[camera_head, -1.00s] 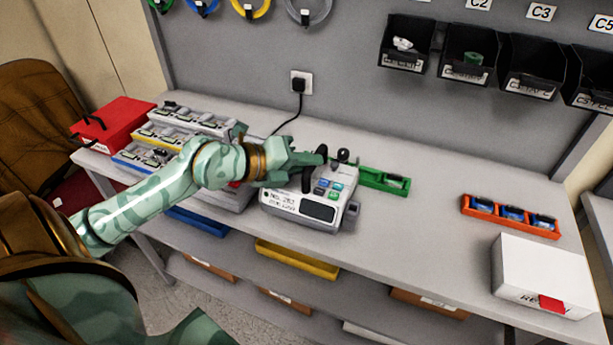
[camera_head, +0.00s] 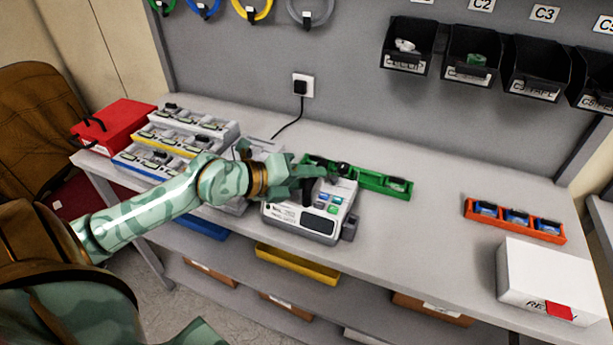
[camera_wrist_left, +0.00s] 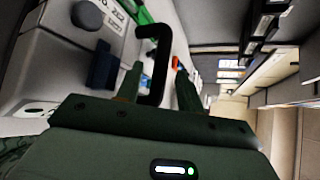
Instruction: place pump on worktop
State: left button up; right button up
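The pump (camera_head: 295,217) is a pale grey-white box with a dark screen and coloured buttons. It appears to stand upright on the grey worktop (camera_head: 420,222), close to the front edge. My left gripper (camera_head: 318,172) is over the top of the pump, at its black handle. In the left wrist view the black handle (camera_wrist_left: 158,62) shows between my two fingers, with gaps beside it, so the gripper looks open around it. The pump's casing (camera_wrist_left: 62,55) fills the left of that view. My right gripper is not in view.
A green tray (camera_head: 370,181) lies just behind the pump. Grey racks with yellow and blue strips (camera_head: 150,137) and a red box (camera_head: 115,122) stand to the left. An orange tray (camera_head: 514,220) and a white box (camera_head: 547,275) stand at the right. The worktop between is clear.

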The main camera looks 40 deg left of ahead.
pick_arm(q)
jog(key=shift+r, duration=0.1)
jog(key=shift+s+a+r, duration=0.15)
jog(key=shift+s, duration=0.1)
jog(key=p+v, duration=0.3)
jog(key=v, duration=0.8)
jog(key=shift+s, duration=0.15)
